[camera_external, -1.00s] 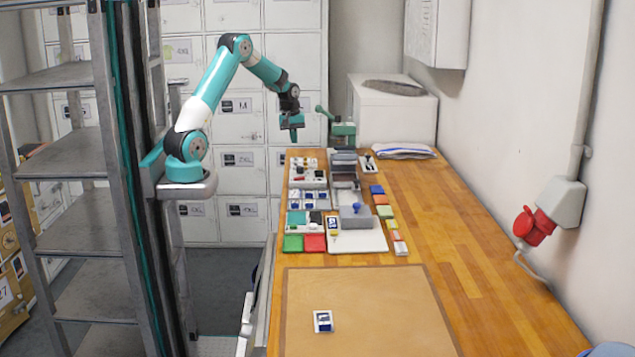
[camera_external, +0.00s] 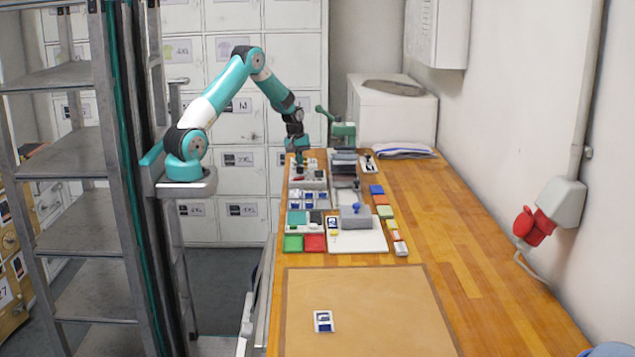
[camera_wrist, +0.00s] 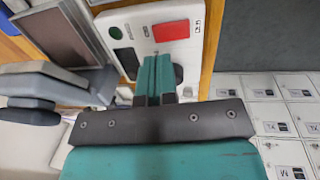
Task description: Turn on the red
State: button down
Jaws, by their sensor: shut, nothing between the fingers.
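Whether the red part is a lamp or a switch I cannot tell. My gripper (camera_wrist: 160,62) is shut and empty, pointing down at the panel. In the wrist view its fingertips lie just below the red rectangle and hide part of the panel; I cannot tell whether they touch it. In the external view my gripper (camera_external: 299,158) is low over the bench's far left corner.
A green hand press (camera_external: 343,130) stands right of my gripper. Trays and coloured pads crowd the bench's left half, including a red pad (camera_external: 314,243). A brown mat (camera_external: 380,310) holds one small tag (camera_external: 323,321). The bench's right side (camera_external: 470,255) is mostly clear. White lockers (camera_external: 240,190) stand behind.

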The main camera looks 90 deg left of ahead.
aim_at(299, 178)
jog(key=f, duration=0.1)
jog(key=f+p, duration=0.1)
jog(key=f, duration=0.3)
jog(key=shift+w, duration=0.35)
jog(key=shift+w+f+g, duration=0.1)
jog(key=shift+f+g, duration=0.2)
jog(key=shift+g, duration=0.1)
jog(key=shift+s, duration=0.2)
jog(key=shift+s+r+p, duration=0.2)
jog(key=shift+s+p, duration=0.1)
jog(key=shift+s, duration=0.35)
